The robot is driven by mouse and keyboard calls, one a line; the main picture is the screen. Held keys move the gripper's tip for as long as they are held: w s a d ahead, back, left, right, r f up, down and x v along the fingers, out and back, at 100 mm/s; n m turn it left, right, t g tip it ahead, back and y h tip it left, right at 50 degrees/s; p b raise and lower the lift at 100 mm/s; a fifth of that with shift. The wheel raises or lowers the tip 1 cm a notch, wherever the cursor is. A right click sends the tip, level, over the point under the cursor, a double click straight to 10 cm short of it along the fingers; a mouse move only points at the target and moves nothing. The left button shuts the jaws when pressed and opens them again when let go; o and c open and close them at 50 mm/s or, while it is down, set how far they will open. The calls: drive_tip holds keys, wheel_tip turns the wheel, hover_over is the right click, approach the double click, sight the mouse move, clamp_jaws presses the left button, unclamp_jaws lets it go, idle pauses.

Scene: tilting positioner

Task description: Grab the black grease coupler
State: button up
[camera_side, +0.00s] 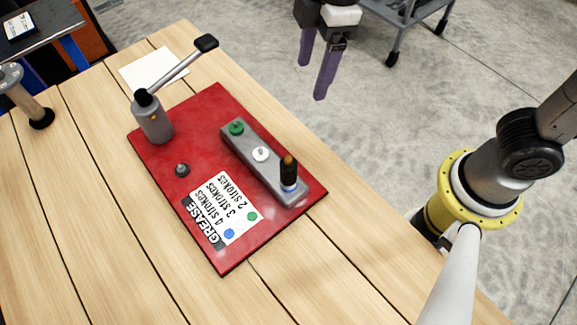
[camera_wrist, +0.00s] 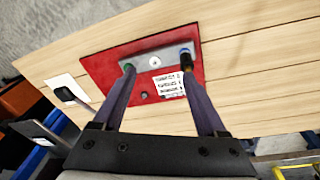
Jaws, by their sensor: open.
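The black grease coupler (camera_side: 288,172) stands upright on the blue-ringed fitting at the near end of a grey block (camera_side: 244,153). Its top is orange-brown. In the wrist view the coupler (camera_wrist: 187,59) is just beyond the right fingertip, which partly overlaps it. My gripper (camera_side: 312,82) is open and empty, raised beyond the board's far edge in the side view, well apart from the coupler. Its two purple fingers also show in the wrist view (camera_wrist: 158,70), spread across the block's image.
The red board (camera_side: 200,104) carries a green fitting (camera_side: 236,128), a white fitting (camera_side: 261,154), a small grey fitting (camera_side: 182,170), a grease label (camera_side: 224,212) and a grey pump (camera_side: 152,120) with a raised lever. White paper (camera_side: 150,67) lies behind. The wooden table (camera_side: 80,200) is clear in front.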

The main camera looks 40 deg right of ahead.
sight(291, 159)
drive_tip(key=s+a+f, duration=0.1)
drive_tip(key=a+f, duration=0.1)
drive_tip(key=s+a+f+n, duration=0.1)
drive_tip(key=a, duration=0.2)
drive_tip(key=s+a+f+n+g+h, duration=0.1)
drive_tip(key=a+f, duration=0.1)
drive_tip(key=shift+s+a+f, duration=0.2)
drive_tip(key=shift+s+f, duration=0.1)
drive_tip(key=shift+f, duration=0.05)
wheel_tip(291, 159, down, 8)
drive_tip(key=shift+r, duration=0.15)
drive_tip(key=shift+w+f, duration=0.2)
drive_tip(key=shift+f, duration=2.7)
